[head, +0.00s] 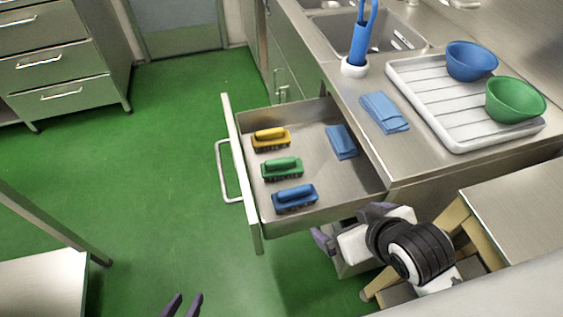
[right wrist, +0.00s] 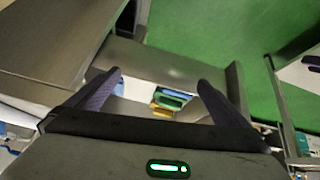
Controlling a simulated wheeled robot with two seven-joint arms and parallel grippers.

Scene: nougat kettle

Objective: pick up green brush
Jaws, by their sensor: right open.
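The green brush (head: 282,168) lies in the open drawer, between the yellow brush (head: 270,139) and the blue brush (head: 295,196). My right gripper (head: 350,225) is outside the drawer, near its front right corner, apart from the brushes. It is open and empty. In the right wrist view, something green (right wrist: 174,96), likely the green brush, shows small beyond the gap between the right fingers (right wrist: 160,78). My left gripper (head: 183,306) shows only its two fingertips at the bottom edge, spread apart with nothing between them.
The drawer (head: 230,165) is pulled out, with raised walls; a folded blue cloth (head: 342,141) lies inside it. The counter above holds another blue cloth (head: 384,112) and a drying tray (head: 435,110) with bowls. A small table (head: 515,205) stands close to my right arm.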

